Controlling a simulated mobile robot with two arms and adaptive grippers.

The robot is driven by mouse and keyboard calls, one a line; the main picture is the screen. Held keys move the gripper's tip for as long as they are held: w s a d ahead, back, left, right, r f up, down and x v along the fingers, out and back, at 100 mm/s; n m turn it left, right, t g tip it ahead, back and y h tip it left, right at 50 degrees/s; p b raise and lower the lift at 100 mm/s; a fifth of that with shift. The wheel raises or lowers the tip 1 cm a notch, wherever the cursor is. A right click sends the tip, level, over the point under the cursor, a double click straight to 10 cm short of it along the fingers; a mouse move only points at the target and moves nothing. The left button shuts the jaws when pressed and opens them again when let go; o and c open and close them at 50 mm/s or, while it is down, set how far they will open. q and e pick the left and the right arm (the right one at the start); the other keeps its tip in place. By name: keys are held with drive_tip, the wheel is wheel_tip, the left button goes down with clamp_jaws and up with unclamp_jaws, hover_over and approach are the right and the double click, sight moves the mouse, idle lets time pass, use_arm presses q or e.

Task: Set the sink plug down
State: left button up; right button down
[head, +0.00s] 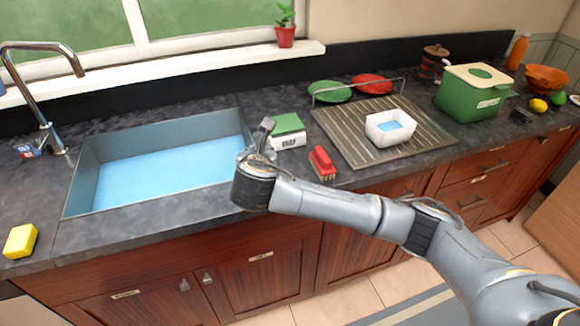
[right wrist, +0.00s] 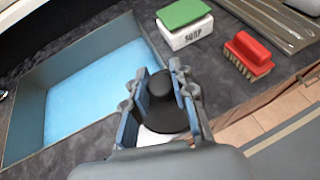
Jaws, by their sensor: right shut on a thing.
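My right gripper (head: 264,138) is at the right end of the sink, over its near right corner and the strip of counter beside it. In the right wrist view, its two fingers (right wrist: 160,76) are shut on the black sink plug (right wrist: 163,108), a dark disc with a round knob. I cannot tell in the head view how far the plug is above the counter, as the gripper mostly hides it. The sink (head: 160,168) is a grey basin with a light blue bottom. My left gripper is out of view.
A white soap box with a green sponge (head: 288,125) and a red brush (head: 322,162) stand just right of the gripper. A drying mat (head: 345,125) holds a white tub (head: 390,127). A yellow sponge (head: 20,241) lies at the left. The counter's front strip is clear.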

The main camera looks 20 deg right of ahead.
drive_tip(key=w+d+f, duration=0.1)
drive_tip(key=d+f, duration=0.1)
drive_tip(key=w+d+f+p, duration=0.1)
drive_tip(key=w+d+f, duration=0.1)
drive_tip(key=d, duration=0.1)
drive_tip(key=w+d+f, duration=0.1)
drive_tip(key=d+f, duration=0.1)
drive_tip(key=d, duration=0.1)
drive_tip(key=shift+w+d+f+p, duration=0.15)
drive_tip(key=shift+w+f+p, duration=0.2)
drive_tip(key=shift+w+f, duration=0.05)
drive_tip(key=shift+w+d+f, duration=0.25)
drive_tip(key=shift+d+f, duration=0.1)
drive_tip(key=shift+f, duration=0.2)
wheel_tip(320, 180, down, 3)
drive_tip(key=shift+d+f+p, duration=0.1)
drive_tip(key=shift+d+p, duration=0.05)
drive_tip(key=shift+p, duration=0.35)
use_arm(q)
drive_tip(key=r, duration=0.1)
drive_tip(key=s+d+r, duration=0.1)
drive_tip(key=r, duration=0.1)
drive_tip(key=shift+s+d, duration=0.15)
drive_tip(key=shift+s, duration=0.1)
use_arm(e)
drive_tip(key=shift+f, duration=0.15)
drive_tip(key=c, duration=1.1)
unclamp_jaws()
